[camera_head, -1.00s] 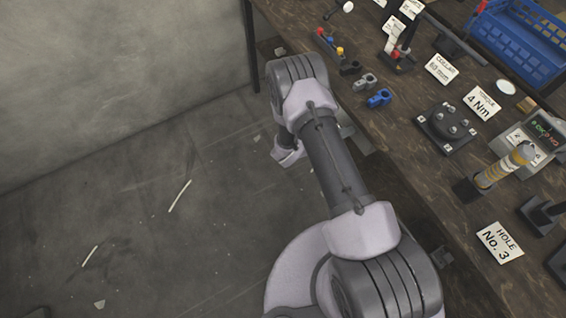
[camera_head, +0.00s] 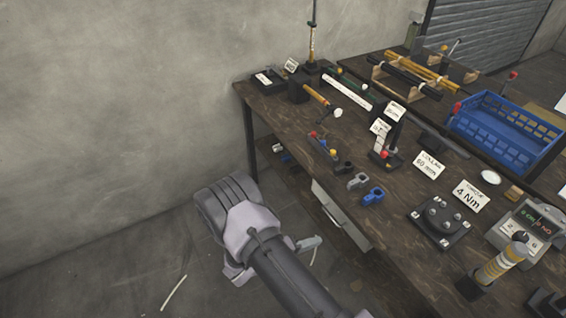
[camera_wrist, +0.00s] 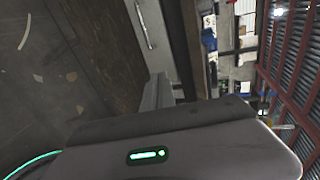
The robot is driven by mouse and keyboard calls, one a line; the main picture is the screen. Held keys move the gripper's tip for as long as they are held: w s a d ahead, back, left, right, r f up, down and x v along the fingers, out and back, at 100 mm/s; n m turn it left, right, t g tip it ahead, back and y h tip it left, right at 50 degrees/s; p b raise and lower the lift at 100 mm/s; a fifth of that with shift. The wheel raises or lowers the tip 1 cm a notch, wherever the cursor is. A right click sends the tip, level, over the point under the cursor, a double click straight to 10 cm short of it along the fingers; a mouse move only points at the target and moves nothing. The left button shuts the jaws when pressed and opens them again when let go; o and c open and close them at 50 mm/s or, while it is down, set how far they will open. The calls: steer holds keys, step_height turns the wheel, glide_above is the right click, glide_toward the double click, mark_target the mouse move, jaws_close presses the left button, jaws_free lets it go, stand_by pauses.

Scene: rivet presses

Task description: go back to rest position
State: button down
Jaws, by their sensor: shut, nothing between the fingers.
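My arm (camera_head: 275,262) shows at the bottom of the head view, over the floor on the near left side of the workbench (camera_head: 400,225). Only a small grey part of my gripper (camera_head: 308,243) shows past the arm there, beside the bench's side and apart from the things on top. In the wrist view my gripper (camera_wrist: 157,92) shows as grey fingers beyond a dark housing with a green light. It is shut and holds nothing.
The bench top carries blue and grey clamps (camera_head: 373,196), a black fixture (camera_head: 440,222), a yellow-banded cylinder (camera_head: 500,262), label cards (camera_head: 471,196) and a blue crate (camera_head: 505,135). A light drawer front (camera_head: 340,215) is close right of my arm.

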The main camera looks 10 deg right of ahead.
steer(key=s+d+r+m+g+y, duration=0.1)
steer(key=s+r+m+g+y, duration=0.2)
steer(key=r+m, duration=0.75)
steer(key=s+r+m+g+y, duration=0.2)
steer(key=s+r+m+g, duration=0.1)
steer(key=r+m, duration=0.75)
steer(key=s+a+r+m+t+y, duration=0.3)
steer(key=s+a+r+m+y, duration=0.1)
steer(key=r+m, duration=0.5)
steer(key=s+a+r+m+t+y, duration=0.4)
steer(key=s+r+m, duration=0.4)
steer(key=m, duration=0.5)
steer(key=a+y, duration=0.1)
steer(key=y, duration=0.1)
steer(key=shift+r+y, duration=0.3)
steer(key=shift+r, duration=0.05)
steer(key=shift+a, duration=0.1)
